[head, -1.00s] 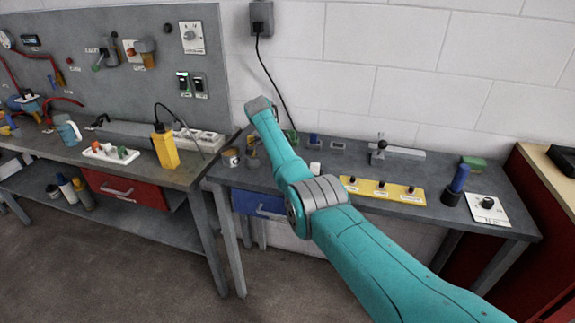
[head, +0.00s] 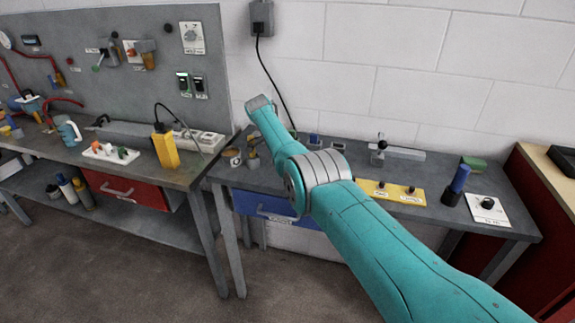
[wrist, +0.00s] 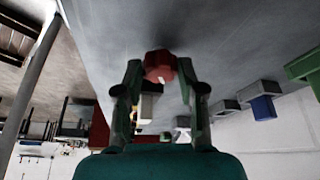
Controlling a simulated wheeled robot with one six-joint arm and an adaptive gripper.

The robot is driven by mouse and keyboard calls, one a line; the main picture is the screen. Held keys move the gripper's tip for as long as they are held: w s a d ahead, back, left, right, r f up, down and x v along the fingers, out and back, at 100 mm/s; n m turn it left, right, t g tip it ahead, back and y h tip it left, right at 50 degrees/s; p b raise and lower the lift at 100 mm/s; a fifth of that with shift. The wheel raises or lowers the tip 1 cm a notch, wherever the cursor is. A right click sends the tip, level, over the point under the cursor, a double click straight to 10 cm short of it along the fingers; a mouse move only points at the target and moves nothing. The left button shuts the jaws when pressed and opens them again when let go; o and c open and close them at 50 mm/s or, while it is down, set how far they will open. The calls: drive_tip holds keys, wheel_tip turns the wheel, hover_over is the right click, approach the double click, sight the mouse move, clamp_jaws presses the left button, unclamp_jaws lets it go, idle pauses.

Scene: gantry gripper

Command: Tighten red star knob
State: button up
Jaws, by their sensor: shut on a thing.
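In the wrist view the red star knob (wrist: 159,65) sits at the dark grey bench surface, between the tips of my two fingers. My gripper (wrist: 160,72) is shut on it, with one finger on each side. The knob's stem and underside cannot be made out. In the head view my teal arm hides both the gripper and the knob.
A small blue block (wrist: 263,107) and a green part (wrist: 304,68) are to the right in the wrist view. In the head view a yellow panel (head: 398,192) lies right of my arm, partly covered by it. A blue-handled tool (head: 458,180) stands farther right.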

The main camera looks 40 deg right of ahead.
drive_tip(key=o, duration=1.1)
wheel_tip(320, 180, up, 10)
drive_tip(key=shift+f, duration=0.1)
